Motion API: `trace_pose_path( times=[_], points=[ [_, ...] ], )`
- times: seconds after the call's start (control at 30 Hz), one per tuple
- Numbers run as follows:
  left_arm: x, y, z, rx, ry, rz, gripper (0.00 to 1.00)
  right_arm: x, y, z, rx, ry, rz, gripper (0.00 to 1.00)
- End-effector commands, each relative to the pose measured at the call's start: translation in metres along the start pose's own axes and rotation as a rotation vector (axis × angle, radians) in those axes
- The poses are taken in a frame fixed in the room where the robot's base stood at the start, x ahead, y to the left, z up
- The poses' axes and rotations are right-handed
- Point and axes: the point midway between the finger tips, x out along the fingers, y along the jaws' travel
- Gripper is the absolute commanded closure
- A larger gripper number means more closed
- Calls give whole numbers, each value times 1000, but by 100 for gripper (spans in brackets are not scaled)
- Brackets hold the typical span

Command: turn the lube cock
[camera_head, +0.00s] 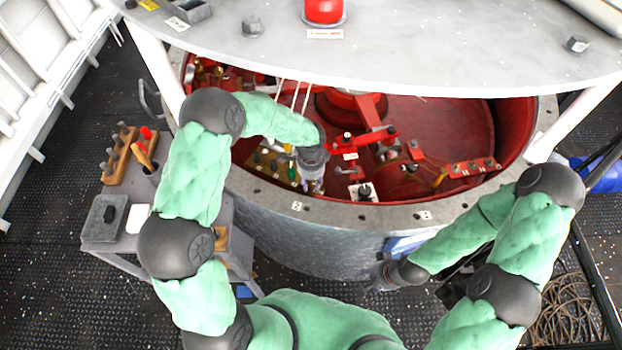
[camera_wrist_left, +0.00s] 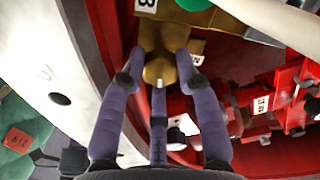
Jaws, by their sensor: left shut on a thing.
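My left gripper (camera_head: 313,182) reaches down inside the near rim of the round red pit. In the left wrist view its fingers (camera_wrist_left: 158,72) are closed on either side of a brass-coloured fitting (camera_wrist_left: 157,45), which looks like the lube cock. A small pale mark shows on the fitting between the fingertips. In the head view the gripper hides this fitting. My right gripper (camera_head: 384,276) hangs outside the pit wall, away from the fittings. Its fingers are too small and dark to tell if they are open.
Red levers and brackets (camera_head: 375,138) stand inside the pit beside my left gripper; they also show in the wrist view (camera_wrist_left: 265,103). The pale rim (camera_head: 345,212) runs close to it. A grey deck plate (camera_head: 430,50) overhangs the pit. A tool stand (camera_head: 120,228) is at left.

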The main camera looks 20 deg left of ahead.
Motion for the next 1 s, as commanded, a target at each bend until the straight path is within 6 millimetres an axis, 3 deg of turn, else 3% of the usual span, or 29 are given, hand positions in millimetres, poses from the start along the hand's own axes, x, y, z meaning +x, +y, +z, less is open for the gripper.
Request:
trace_pose_path(
  times=[0.33, 0.9, 0.93, 1.0],
  points=[
    [0, 1, 0, 147, -1, 2, 100, -9, -3, 0, 0, 0, 0, 60],
    [1, 0, 0, 178, -1, 1, 100, -10, -4, 0, 0, 0, 0, 60],
    [1, 0, 0, 178, -1, 1, 61, -10, -4, 0, 0, 0, 0, 60],
    [1, 0, 0, 177, -1, 1, 44, -10, -4, 0, 0, 0, 0, 60]
  ],
)
